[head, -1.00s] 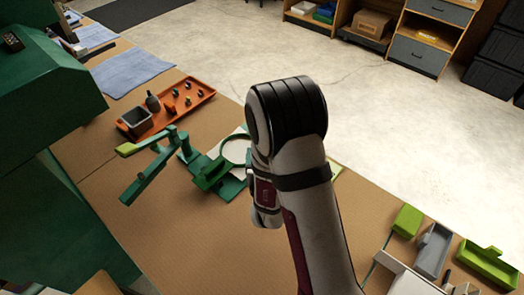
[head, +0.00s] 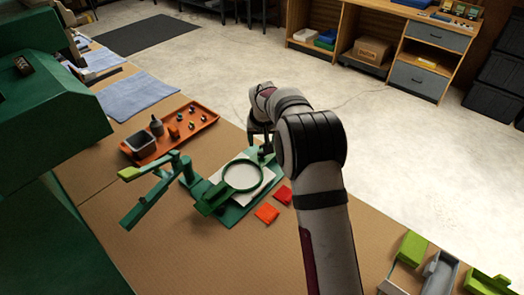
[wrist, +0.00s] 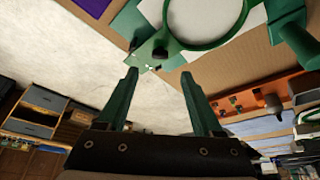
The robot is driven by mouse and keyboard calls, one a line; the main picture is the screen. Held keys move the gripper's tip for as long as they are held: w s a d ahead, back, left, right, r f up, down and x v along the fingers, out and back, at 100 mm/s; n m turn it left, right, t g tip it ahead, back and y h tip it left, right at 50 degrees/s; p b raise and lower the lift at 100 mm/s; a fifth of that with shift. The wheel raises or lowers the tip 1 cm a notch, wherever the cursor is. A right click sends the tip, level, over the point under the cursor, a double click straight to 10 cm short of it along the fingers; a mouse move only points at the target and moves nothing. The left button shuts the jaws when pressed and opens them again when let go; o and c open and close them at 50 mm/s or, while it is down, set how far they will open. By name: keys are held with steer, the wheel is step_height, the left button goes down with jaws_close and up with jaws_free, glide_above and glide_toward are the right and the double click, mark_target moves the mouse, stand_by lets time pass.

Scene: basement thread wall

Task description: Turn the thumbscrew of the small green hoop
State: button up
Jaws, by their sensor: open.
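The small green hoop (head: 261,181) lies flat over a white sheet (head: 268,177) on a green base (head: 231,214). In the wrist view its ring (wrist: 246,14) is at the top, with a small metallic piece, apparently the thumbscrew (wrist: 159,52), at its near end. In the head view the screw is too small to make out. My gripper (head: 260,144) is at the hoop's far end. In the wrist view my gripper (wrist: 159,78) is open and empty, its two green fingers apart, with the screw beyond and between the tips, apparently not touched.
A green lever-like arm (head: 150,190) stands left of the hoop. An orange tray (head: 195,128) with small parts lies behind it. Two red-orange squares (head: 266,213) lie at the base's right. Green and grey bins (head: 439,270) are at the lower right. The bench's right edge is close to the hoop.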

mark_target(262, 153)
steer(key=x, duration=0.8)
steer(key=shift+w+f, duration=0.1)
steer(key=shift+f, duration=0.1)
jaws_close()
